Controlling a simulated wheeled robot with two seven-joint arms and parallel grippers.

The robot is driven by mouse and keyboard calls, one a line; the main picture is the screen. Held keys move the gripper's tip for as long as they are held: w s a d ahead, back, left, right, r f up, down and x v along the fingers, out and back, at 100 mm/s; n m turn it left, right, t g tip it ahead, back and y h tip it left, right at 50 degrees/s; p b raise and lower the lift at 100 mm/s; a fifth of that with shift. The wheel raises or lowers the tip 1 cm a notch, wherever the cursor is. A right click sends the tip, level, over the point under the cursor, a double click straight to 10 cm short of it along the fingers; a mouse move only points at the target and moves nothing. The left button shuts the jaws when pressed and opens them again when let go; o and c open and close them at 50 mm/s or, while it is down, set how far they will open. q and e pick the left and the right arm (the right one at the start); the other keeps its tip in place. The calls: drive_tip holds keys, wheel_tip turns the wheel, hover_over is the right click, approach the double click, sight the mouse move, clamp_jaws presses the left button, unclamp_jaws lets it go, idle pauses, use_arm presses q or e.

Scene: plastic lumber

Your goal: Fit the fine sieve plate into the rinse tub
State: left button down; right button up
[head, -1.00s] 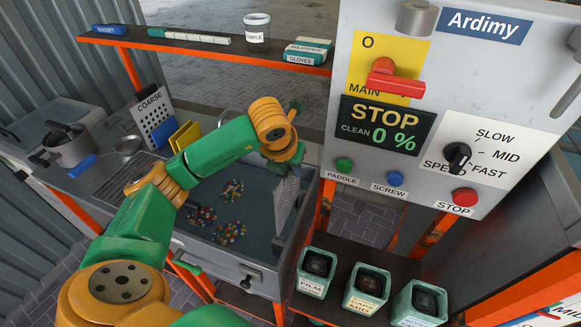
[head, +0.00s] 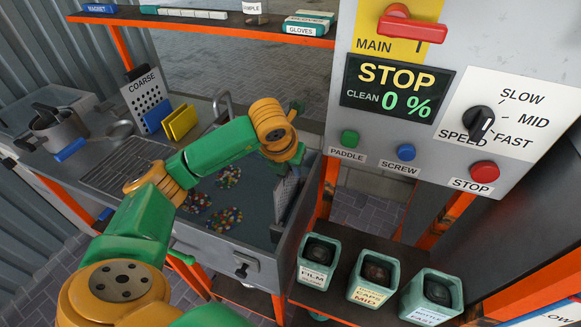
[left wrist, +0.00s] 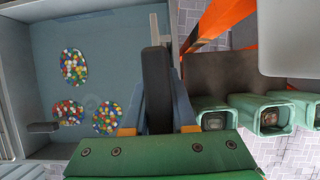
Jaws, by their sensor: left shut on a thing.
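My left gripper (head: 287,170) is shut on the fine sieve plate (head: 285,195), a grey perforated plate held upright and steep. The plate hangs inside the rinse tub (head: 215,243), close to its right wall; its lower part is hidden by the wall. In the left wrist view the gripper (left wrist: 158,125) grips a dark block, and the plate (left wrist: 154,28) shows nearly edge-on beside the tub's right wall. I cannot tell whether the plate touches a slot. The tub holds water and several clusters of coloured bits (head: 222,219). My right gripper is not in view.
A coarse plate (head: 148,103) and yellow plates (head: 180,122) stand behind the tub at left, near a pot (head: 60,130). A faucet (head: 222,105) rises at the back. Control panel (head: 420,150) and green bins (head: 372,272) lie to the right.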

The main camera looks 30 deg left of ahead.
sight(289, 204)
use_arm(q)
drive_tip(key=shift+f+b, duration=4.45)
drive_tip(key=shift+f, duration=0.5)
drive_tip(key=shift+s+d+f+b, duration=0.1)
drive_tip(key=shift+s+f+b, duration=0.1)
drive_tip(key=shift+f+b, duration=0.35)
drive_tip(key=shift+s+d+f+b, duration=0.15)
drive_tip(key=shift+s+f+b, duration=0.35)
drive_tip(key=shift+b, duration=0.1)
drive_tip(key=r+p, duration=0.1)
drive_tip(key=w+r+p, duration=0.1)
drive_tip(key=shift+r+p, duration=0.35)
drive_tip(key=shift+p, duration=0.05)
drive_tip(key=r+p, duration=0.8)
drive_tip(key=r, duration=0.3)
drive_tip(key=r+p, duration=0.9)
drive_tip(key=r, duration=0.2)
drive_tip(key=shift+w+a+r, duration=0.2)
drive_tip(key=shift+r, duration=0.05)
drive_tip(key=shift+f, duration=0.1)
